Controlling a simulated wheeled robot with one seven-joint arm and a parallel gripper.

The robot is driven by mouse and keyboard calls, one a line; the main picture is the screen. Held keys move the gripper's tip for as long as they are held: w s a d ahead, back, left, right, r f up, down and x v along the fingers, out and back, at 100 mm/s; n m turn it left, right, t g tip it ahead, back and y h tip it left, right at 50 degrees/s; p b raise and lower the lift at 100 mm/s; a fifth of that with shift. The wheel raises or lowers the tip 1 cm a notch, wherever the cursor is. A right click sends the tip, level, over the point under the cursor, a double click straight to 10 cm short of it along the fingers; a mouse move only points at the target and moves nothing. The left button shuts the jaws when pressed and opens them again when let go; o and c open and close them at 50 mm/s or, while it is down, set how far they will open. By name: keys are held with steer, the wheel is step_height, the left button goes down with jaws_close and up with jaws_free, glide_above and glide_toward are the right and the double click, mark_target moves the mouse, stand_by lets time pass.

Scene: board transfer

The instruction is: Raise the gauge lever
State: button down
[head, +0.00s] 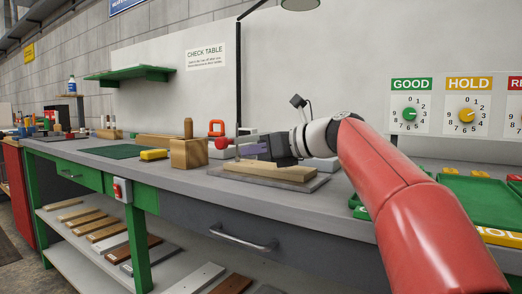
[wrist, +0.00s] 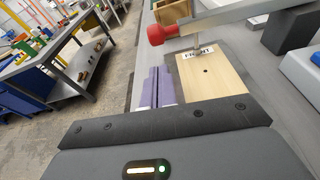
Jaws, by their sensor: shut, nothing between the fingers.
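The gauge lever is a grey metal bar (wrist: 235,15) with a red knob (wrist: 155,34) at its end; the knob also shows in the head view (head: 222,142). A thin stem drops from the bar to the label end of a pale wooden board (wrist: 207,80). The board lies on a grey plate (head: 230,174). My gripper (wrist: 152,72) has its purple fingers closed together and empty. It is beside the board, with its tips short of the red knob in the wrist view. In the head view my gripper (head: 241,150) is low over the board. I cannot tell whether the stem touches the board.
A wooden block (head: 189,152) with a peg and a yellow item (head: 153,155) stand left of the plate. A red-orange object (head: 216,128) is behind. Green trays (head: 480,205) are at right. The bench front (head: 150,180) is mostly clear.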

steer(key=x, duration=0.5)
steer(key=shift+w+a, duration=0.2)
steer(key=shift+a, duration=0.05)
